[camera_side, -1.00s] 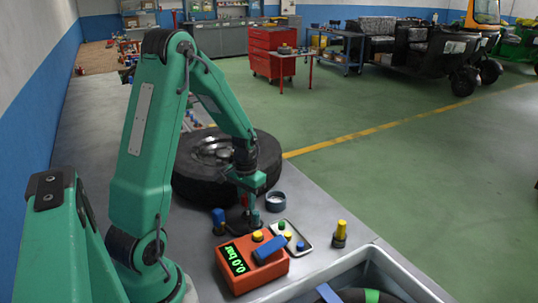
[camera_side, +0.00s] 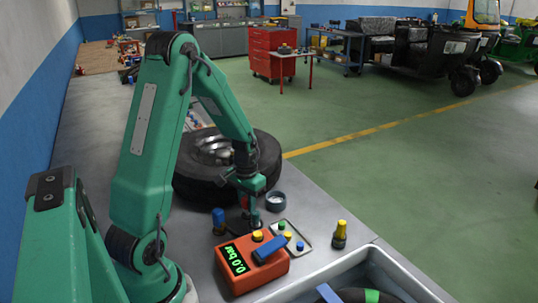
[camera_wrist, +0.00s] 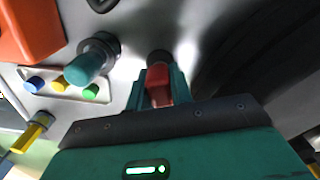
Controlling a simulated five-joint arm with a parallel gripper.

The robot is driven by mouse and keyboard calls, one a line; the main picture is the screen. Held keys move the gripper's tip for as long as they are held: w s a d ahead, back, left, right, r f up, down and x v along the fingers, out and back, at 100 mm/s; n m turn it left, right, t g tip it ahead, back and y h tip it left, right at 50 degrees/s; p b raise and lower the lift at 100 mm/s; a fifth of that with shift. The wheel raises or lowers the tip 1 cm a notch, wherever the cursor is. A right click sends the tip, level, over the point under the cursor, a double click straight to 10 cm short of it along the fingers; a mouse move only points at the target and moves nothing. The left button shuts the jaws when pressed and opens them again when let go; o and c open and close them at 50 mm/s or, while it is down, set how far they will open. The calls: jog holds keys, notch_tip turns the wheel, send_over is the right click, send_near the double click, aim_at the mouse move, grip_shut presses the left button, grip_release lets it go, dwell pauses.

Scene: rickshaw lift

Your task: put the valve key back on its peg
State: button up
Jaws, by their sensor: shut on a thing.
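My gripper (camera_side: 248,203) hangs low over the grey bench, between the tyre and the orange gauge box. In the wrist view my gripper (camera_wrist: 158,85) is shut on a red-handled piece with a dark round end (camera_wrist: 157,88), which I take for the valve key. In the side view the fingers mostly hide it. A teal cylinder on a grey round base (camera_wrist: 85,66) stands apart from the jaws, to their upper left in the wrist view. I cannot tell which part is the peg, or whether the held piece touches the bench.
The orange gauge box (camera_side: 237,275) reads 0.0 bar. Near it are a blue-topped post (camera_side: 218,217), a tray of coloured caps (camera_side: 304,249), a yellow-topped post (camera_side: 340,236) and a small round cup (camera_side: 276,201). The tyre (camera_side: 263,160) lies behind; a grey bin (camera_side: 385,262) stands in front.

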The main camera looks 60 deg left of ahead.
jog(key=shift+f, duration=0.7)
dwell(0.6)
jog(key=o, duration=1.2)
jog(key=shift+r, duration=0.2)
jog(key=shift+r, duration=3.35)
